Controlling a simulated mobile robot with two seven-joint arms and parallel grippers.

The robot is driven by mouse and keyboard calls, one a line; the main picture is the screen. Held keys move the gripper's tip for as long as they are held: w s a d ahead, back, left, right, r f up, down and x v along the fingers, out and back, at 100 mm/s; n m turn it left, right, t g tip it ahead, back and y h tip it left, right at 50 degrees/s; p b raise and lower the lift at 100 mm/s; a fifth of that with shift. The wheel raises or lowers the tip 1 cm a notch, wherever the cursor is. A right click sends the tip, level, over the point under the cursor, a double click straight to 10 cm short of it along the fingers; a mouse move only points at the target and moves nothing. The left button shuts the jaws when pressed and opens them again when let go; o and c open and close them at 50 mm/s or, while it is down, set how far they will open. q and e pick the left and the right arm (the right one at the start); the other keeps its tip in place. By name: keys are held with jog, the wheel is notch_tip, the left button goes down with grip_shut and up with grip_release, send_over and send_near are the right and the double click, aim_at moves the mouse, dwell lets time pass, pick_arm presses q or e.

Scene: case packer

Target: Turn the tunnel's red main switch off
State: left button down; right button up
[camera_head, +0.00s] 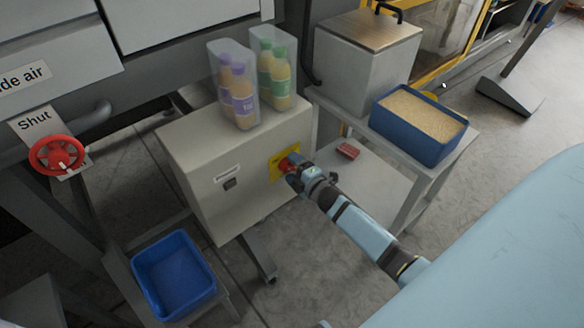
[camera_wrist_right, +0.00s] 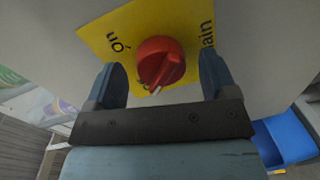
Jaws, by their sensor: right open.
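Parts of the words "on" and "main" show on the plate. My right gripper (camera_wrist_right: 160,78) is open, with one finger on each side of the knob and visible gaps between. In the head view my right gripper (camera_head: 294,174) partly covers the knob. My left gripper is out of view.
Two clear bins of bottles (camera_head: 234,90) stand on the cabinet. To the right, a table holds a blue tray of grain (camera_head: 416,142) and a grey box (camera_head: 350,75). A red handwheel (camera_head: 55,154) and an empty blue tray (camera_head: 173,275) are at left.

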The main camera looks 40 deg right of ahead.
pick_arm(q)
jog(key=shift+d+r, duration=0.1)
pick_arm(e)
jog(key=s+d+r, duration=0.1)
jog(key=s, duration=1.2)
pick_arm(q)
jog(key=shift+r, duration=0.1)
pick_arm(e)
jog(key=s+a+m+g+y, duration=0.1)
jog(key=s+a+m+g, duration=0.2)
jog(key=s+a+m, duration=0.55)
jog(key=s+a+m+g+y, duration=0.1)
jog(key=s+a+m+g, duration=0.4)
jog(key=a, duration=0.6)
pick_arm(q)
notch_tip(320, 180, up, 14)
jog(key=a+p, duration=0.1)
jog(key=p, duration=1.6)
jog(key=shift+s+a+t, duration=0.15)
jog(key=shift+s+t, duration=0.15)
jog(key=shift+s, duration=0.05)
pick_arm(e)
notch_tip(320, 180, up, 14)
jog(key=d+t, duration=0.1)
jog(key=t, duration=0.1)
jog(key=shift+r, duration=0.15)
